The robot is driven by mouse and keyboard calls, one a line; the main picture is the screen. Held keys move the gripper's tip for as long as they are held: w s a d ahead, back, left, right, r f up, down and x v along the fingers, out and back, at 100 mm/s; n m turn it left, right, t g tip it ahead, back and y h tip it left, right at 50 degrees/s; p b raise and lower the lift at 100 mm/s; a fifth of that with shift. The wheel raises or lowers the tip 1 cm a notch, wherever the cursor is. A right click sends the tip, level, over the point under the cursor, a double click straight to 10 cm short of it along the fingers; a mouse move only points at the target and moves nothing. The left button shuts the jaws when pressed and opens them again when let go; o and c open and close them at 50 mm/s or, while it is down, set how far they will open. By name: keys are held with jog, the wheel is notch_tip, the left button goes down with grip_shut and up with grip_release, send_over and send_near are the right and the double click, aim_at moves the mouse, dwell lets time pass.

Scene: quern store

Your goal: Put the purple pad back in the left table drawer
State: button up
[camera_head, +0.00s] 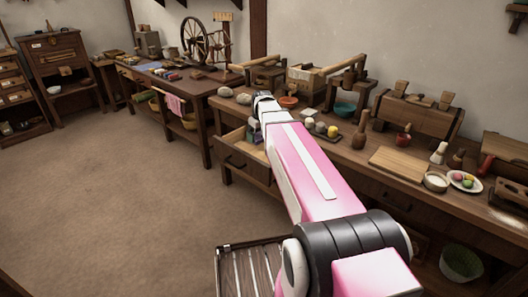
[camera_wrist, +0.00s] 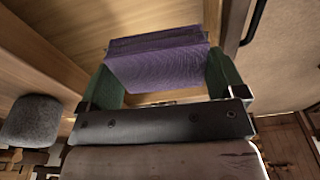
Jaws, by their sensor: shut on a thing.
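The purple pad (camera_wrist: 160,60) is between the two green fingers of my gripper (camera_wrist: 164,78) in the wrist view. The gripper is shut on it. The left table drawer (camera_head: 240,158) is pulled open at the near left end of the long table in the head view. In the wrist view, the pad is over the pale wooden inside of the drawer (camera_wrist: 60,28), with the drawer's dark handle (camera_wrist: 256,20) at the upper right. I cannot tell whether the pad touches the drawer bottom. In the head view my arm hides most of the gripper and the pad.
A grey stone (camera_wrist: 32,122) sits beside the gripper in the wrist view. The long table (camera_head: 385,195) holds a mortar-like wooden pestle (camera_head: 360,130), a board (camera_head: 400,162) and a plate of coloured balls (camera_head: 464,181). A slatted wooden piece (camera_head: 248,270) stands below my arm. The floor at left is clear.

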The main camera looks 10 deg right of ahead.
aim_at(259, 134)
jog(key=shift+w+f+n, duration=0.25)
jog(key=shift+w+f, duration=0.1)
jog(key=shift+f, duration=0.2)
jog(key=shift+w+f+n, duration=0.25)
jog(key=shift+w+f, duration=0.05)
jog(key=shift+f, duration=5.2)
jog(key=shift+f, duration=0.1)
jog(key=o, duration=0.5)
jog(key=shift+o, duration=0.2)
jog(key=r, duration=0.8)
jog(key=s+d+r, duration=0.1)
jog(key=r, duration=0.3)
jog(key=shift+s+r, duration=0.1)
